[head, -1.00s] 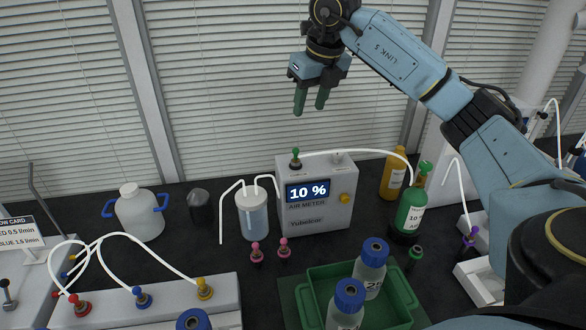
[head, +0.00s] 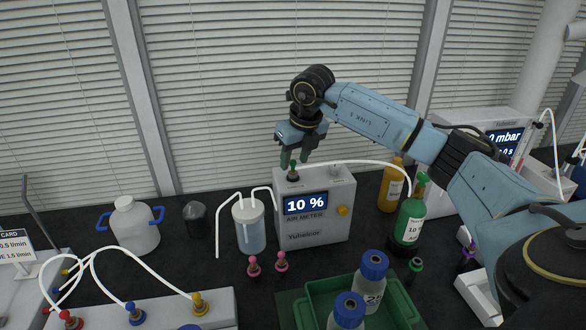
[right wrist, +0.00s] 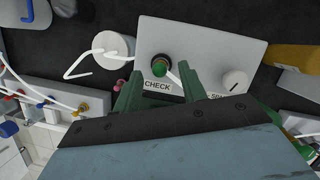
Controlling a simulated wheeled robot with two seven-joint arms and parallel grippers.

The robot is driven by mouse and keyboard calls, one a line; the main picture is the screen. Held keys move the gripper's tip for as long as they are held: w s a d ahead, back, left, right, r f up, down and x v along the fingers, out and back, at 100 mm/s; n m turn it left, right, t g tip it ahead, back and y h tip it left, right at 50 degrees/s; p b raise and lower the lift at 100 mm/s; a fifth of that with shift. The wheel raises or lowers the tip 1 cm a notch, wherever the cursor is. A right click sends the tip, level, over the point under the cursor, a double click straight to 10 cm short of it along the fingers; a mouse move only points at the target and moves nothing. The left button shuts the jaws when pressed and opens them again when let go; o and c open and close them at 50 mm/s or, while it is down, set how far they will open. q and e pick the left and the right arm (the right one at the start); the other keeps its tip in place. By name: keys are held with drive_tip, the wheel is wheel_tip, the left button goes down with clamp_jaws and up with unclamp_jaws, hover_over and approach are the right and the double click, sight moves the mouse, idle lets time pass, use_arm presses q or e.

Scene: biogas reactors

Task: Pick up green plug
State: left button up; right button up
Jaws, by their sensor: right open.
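A green plug (head: 293,174) stands upright in the port on top of the grey air meter (head: 318,224). A white tube runs from it to the right toward a green bottle (head: 410,220). My right gripper (head: 293,164) is open, pointing down, right at the plug's top. In the right wrist view the green plug (right wrist: 160,67) sits by the CHECK label, just beyond the gap between my right gripper's green fingers (right wrist: 160,80). I cannot tell whether the fingers are around it. My left gripper is not in view.
Another small green-topped plug (head: 416,265) stands on the bench. Two pink plugs (head: 254,266) stand before the meter. A clear tubed vessel (head: 249,229) is left of it. A green crate (head: 310,298) holds blue-capped bottles. An orange bottle (head: 390,190) stands to the right.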

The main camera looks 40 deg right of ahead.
drive_tip(key=shift+x, duration=0.95)
drive_tip(key=shift+c, duration=0.2)
clamp_jaws()
drive_tip(key=shift+r, duration=0.1)
